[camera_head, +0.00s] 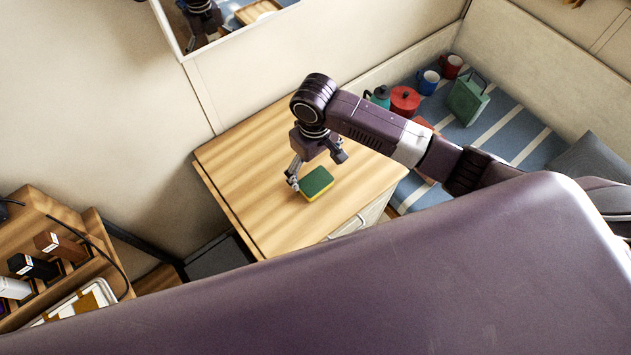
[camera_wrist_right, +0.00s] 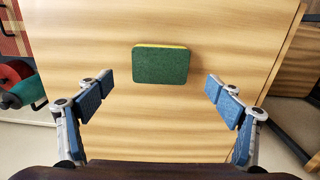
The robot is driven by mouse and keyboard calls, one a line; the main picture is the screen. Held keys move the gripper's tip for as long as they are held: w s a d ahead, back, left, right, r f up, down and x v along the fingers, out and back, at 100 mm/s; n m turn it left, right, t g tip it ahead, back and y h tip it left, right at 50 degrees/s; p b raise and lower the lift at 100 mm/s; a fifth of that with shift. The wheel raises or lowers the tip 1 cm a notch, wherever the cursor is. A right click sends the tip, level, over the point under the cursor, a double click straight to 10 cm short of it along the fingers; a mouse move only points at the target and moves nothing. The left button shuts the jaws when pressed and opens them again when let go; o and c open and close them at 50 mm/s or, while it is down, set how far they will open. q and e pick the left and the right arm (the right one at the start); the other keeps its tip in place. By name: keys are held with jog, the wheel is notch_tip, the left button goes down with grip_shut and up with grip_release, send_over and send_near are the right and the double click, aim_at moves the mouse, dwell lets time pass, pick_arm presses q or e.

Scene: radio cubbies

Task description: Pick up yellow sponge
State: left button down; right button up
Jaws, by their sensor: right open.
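The yellow sponge (camera_head: 312,194) lies flat on a wooden cabinet top (camera_head: 256,165), with its green scrubbing side up and a thin yellow edge showing. In the right wrist view the sponge (camera_wrist_right: 161,64) sits ahead of my right gripper, near the middle line between the fingers. My right gripper (camera_wrist_right: 157,92) is wide open and empty, its blue-padded fingers apart on both sides. In the head view my right gripper (camera_head: 315,170) hangs over the cabinet top, close to the sponge. My left gripper does not show.
A blue striped mat (camera_head: 515,130) on the right holds a red pot (camera_head: 404,101), mugs and a green radio (camera_head: 467,101). A wooden shelf (camera_head: 40,235) with small items stands at the left. The cabinet top around the sponge is clear. A wall stands behind it.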

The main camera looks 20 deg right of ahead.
aim_at(315, 180)
notch_tip(315, 180, down, 6)
jog(key=shift+f+p, duration=0.1)
jog(key=shift+p, duration=0.5)
jog(key=shift+c, duration=0.4)
jog(key=c, duration=0.8)
